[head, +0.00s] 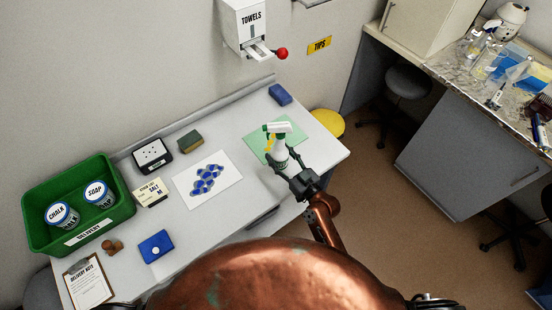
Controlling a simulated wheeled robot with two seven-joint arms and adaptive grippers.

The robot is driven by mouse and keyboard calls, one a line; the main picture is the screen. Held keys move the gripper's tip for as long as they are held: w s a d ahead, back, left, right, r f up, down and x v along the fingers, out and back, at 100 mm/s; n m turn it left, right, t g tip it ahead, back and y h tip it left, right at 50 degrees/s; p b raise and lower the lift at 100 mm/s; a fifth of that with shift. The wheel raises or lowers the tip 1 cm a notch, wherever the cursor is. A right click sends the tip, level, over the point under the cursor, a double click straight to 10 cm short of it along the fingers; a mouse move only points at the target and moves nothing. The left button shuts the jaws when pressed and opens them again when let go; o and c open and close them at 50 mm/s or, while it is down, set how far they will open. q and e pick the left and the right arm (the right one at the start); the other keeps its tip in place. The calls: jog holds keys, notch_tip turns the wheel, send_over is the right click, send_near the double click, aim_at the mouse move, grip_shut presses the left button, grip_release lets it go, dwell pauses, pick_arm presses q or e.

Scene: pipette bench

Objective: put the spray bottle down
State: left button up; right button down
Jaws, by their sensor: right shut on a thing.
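The spray bottle (279,150) is white with a green and white spray head and a yellow trigger. It stands about upright over the green mat (257,147) at the right end of the white table. My right gripper (284,165) is shut on the lower part of the bottle, coming in from the front right. The bottle's base is hidden by the gripper, so I cannot tell whether it touches the mat. My left gripper is not in view.
A white sheet with blue pieces (231,161) lies left of the mat. A blue block (280,95) is behind it. A green delivery crate (124,212) with two tins stands at the left. The table's right edge is close to the mat.

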jog(key=shift+w+f, duration=0.4)
jog(key=shift+w, duration=0.05)
jog(key=f, duration=0.1)
jog(key=f+b, duration=0.1)
jog(key=f, duration=0.1)
jog(key=shift+w+f, duration=0.15)
jog(key=shift+w, duration=0.2)
jog(key=shift+f, duration=0.25)
jog(key=c, duration=0.9)
grip_release()
jog(key=shift+s, duration=0.1)
jog(key=shift+c, duration=0.2)
